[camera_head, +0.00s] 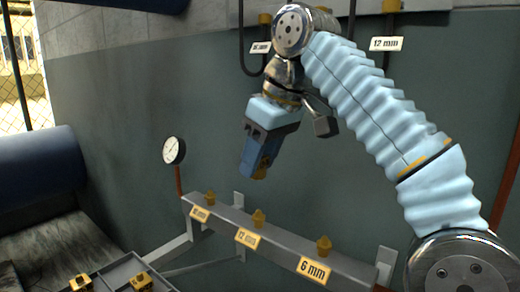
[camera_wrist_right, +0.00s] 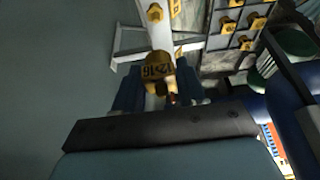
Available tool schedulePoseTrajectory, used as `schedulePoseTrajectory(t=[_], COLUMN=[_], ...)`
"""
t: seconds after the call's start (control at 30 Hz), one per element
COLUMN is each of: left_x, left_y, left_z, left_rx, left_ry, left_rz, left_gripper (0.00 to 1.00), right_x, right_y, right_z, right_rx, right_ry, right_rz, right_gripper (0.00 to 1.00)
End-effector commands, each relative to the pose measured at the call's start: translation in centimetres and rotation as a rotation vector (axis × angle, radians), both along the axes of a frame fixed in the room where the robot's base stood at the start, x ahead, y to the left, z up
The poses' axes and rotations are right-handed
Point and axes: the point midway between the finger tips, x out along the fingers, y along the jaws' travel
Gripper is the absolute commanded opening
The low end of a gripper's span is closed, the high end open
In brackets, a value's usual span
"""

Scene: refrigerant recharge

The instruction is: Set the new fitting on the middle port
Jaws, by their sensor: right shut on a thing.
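My right gripper (camera_head: 260,172) points down, shut on a brass-yellow fitting, in the air above the port rail. The middle port (camera_head: 258,217) is a brass piece on the grey rail (camera_head: 288,237), over a yellow "12 mm" label (camera_head: 248,238). The gripper is above this port, clearly apart from it. My left gripper is not in view.
Another brass port (camera_head: 210,198) stands left on the rail; a third (camera_head: 323,246) stands right, labelled "6 mm". A round gauge (camera_head: 174,150) rises at the rail's left end. A grey tray (camera_head: 112,276) with brass fittings is at the bottom left. Dark hoses hang behind my right arm.

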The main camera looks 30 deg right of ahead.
Motion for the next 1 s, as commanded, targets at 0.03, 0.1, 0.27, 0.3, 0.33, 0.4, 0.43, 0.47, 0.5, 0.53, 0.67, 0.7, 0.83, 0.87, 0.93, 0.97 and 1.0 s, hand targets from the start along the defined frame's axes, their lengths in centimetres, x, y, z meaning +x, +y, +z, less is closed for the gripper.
schedulePoseTrajectory(t=[0.03,0.1,0.27,0.3,0.33,0.4,0.43,0.47,0.5,0.53,0.67,0.7,0.83,0.87,0.93,0.97,1.0], left_x=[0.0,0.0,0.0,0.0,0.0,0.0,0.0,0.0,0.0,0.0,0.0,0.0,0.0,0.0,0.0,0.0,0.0], left_y=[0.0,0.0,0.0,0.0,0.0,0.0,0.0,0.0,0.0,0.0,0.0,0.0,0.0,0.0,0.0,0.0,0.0], left_z=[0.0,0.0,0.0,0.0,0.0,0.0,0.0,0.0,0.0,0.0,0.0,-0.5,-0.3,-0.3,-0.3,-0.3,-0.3], left_rx=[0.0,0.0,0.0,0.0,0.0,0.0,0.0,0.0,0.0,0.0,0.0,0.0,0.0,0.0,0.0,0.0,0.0], left_ry=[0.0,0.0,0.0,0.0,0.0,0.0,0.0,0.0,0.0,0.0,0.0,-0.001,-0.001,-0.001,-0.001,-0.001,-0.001], left_rz=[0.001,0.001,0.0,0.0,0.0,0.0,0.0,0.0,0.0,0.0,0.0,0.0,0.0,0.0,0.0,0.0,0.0], left_gripper=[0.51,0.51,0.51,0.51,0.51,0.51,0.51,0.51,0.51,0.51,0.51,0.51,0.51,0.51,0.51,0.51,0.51], right_x=[0.0,0.0,0.0,0.0,0.0,-0.1,-0.1,-0.1,0.0,0.0,0.0,0.0,0.0,0.0,-0.1,-0.2,-0.2], right_y=[0.0,0.0,0.0,0.0,0.0,0.0,0.0,0.0,0.0,0.0,0.0,0.0,0.0,0.0,-0.1,-0.1,-0.1], right_z=[-0.2,-0.7,-2.2,-2.5,-2.8,-3.4,-3.7,-4.0,-4.4,-4.6,-5.7,-6.3,-6.1,-6.1,-6.2,-6.2,-6.2], right_rx=[0.0,0.0,0.0,0.0,0.0,0.0,0.001,0.001,0.0,0.001,0.001,0.001,0.0,0.0,0.0,0.0,0.001], right_ry=[0.001,0.001,0.001,0.001,0.001,0.001,0.0,0.0,0.001,0.0,0.0,0.0,0.0,0.0,0.0,0.0,-0.001], right_rz=[0.0,0.0,-0.001,-0.001,0.0,0.0,0.0,0.0,0.001,0.0,0.0,0.0,-0.001,-0.001,-0.001,-0.001,-0.001], right_gripper=[0.06,0.06,0.06,0.06,0.06,0.06,0.06,0.06,0.06,0.06,0.06,0.06,0.06,0.06,0.06,0.06,0.06])
